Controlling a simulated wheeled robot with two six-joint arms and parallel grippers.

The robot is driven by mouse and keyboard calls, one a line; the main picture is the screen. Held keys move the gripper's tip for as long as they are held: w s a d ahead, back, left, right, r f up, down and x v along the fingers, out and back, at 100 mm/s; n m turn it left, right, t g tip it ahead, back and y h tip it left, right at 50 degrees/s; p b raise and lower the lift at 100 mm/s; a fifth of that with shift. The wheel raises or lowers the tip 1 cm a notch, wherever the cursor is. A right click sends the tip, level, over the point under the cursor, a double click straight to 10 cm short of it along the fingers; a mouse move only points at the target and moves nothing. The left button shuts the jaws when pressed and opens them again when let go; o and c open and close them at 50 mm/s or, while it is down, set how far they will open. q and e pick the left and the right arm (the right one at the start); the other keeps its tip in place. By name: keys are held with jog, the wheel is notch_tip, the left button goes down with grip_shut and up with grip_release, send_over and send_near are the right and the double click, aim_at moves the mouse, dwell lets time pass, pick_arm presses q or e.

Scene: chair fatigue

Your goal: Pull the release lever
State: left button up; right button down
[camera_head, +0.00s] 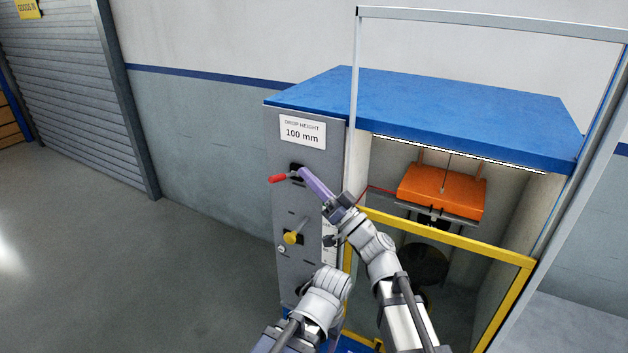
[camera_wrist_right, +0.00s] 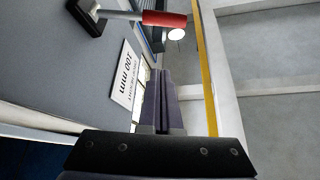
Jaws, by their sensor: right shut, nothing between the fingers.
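The release lever has a red grip (camera_head: 278,178) and sticks out to the left from a dark mount high on the grey panel (camera_head: 305,210). In the right wrist view its red grip (camera_wrist_right: 165,18) is at the top, on a metal rod running to a black mount (camera_wrist_right: 88,14). My right gripper (camera_head: 304,173) is shut and empty, its purple-grey fingers near the lever's mount end. In the right wrist view its shut fingers (camera_wrist_right: 160,75) point toward the grip, with a visible gap below it.
A yellow knob (camera_head: 292,238) sits lower on the panel, below a "100 mm" sign (camera_head: 302,131). Right of it, a yellow-edged frame (camera_head: 450,237) encloses an orange block (camera_head: 442,192) under a blue top (camera_head: 440,112). Open floor (camera_head: 130,270) lies to the left.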

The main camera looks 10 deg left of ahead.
aim_at(283, 176)
jog(key=a, duration=0.1)
jog(key=w+a+b, duration=0.1)
jog(key=a, duration=0.1)
jog(key=a+f+b, duration=0.1)
jog(key=a, duration=0.1)
jog(key=shift+w+a, duration=0.2)
jog(key=shift+w, duration=0.05)
jog(key=shift+f, duration=0.1)
dwell(0.4)
jog(key=shift+s+f+n+g+b, duration=0.1)
jog(key=shift+f+n+g+b, duration=0.25)
jog(key=shift+n, duration=0.25)
